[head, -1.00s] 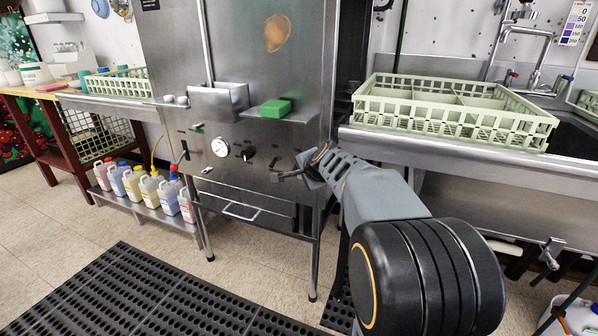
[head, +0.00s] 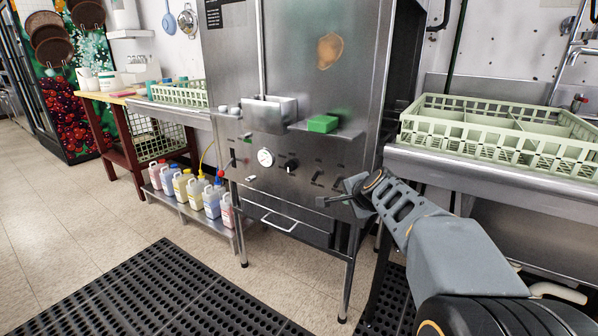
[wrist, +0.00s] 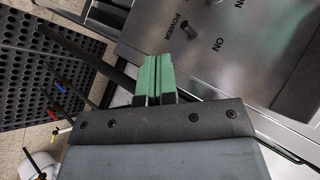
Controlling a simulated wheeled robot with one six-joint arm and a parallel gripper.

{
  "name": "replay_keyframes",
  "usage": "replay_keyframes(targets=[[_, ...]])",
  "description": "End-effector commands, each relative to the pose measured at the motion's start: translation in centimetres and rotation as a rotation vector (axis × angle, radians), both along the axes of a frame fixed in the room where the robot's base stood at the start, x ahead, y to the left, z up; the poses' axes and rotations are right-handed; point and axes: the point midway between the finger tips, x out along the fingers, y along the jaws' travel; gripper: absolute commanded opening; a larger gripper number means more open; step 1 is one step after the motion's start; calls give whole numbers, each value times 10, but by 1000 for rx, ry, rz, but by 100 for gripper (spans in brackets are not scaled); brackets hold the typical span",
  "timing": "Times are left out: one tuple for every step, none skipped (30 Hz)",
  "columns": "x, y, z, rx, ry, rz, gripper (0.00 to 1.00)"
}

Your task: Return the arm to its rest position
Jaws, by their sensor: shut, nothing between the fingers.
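My arm reaches in from the lower right of the head view, with my gripper (head: 322,201) at its far end, in front of the lower right of the steel dish machine (head: 300,105). In the wrist view, the green-padded fingers of my gripper (wrist: 155,78) are together, with nothing between them. Beyond them in that view is the machine's steel panel (wrist: 225,50) with POWER and ON labels. Whether the gripper touches the machine cannot be told.
A green sponge (head: 323,124) lies on the machine's ledge. A pale green dish rack (head: 500,141) stands on the right counter. Several bottles (head: 195,190) stand on a low shelf at left. A black floor mat (head: 165,290) lies in front, with open tiled floor at left.

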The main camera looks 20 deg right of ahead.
Motion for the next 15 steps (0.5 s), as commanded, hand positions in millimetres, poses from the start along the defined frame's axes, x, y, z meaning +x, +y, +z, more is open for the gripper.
replay_keyframes(targets=[[0,0,1,-2,1,1,0],[-1,1,3,-4,2,5,0],[-2,3,8,-10,6,13,0],[-4,5,12,-18,12,24,0],[-6,8,17,-28,19,38,0],[-10,14,26,-46,32,64,0],[-13,19,34,-63,43,88,0],[-17,24,42,-81,57,115,0],[-24,33,54,-112,78,158,0],[-30,39,63,-135,96,192,0],[-36,46,72,-164,113,229,0],[-45,55,84,-200,139,281,0],[-52,61,93,-228,157,321,0],[-59,67,100,-256,177,361,0],[-69,75,111,-293,202,413,0]])
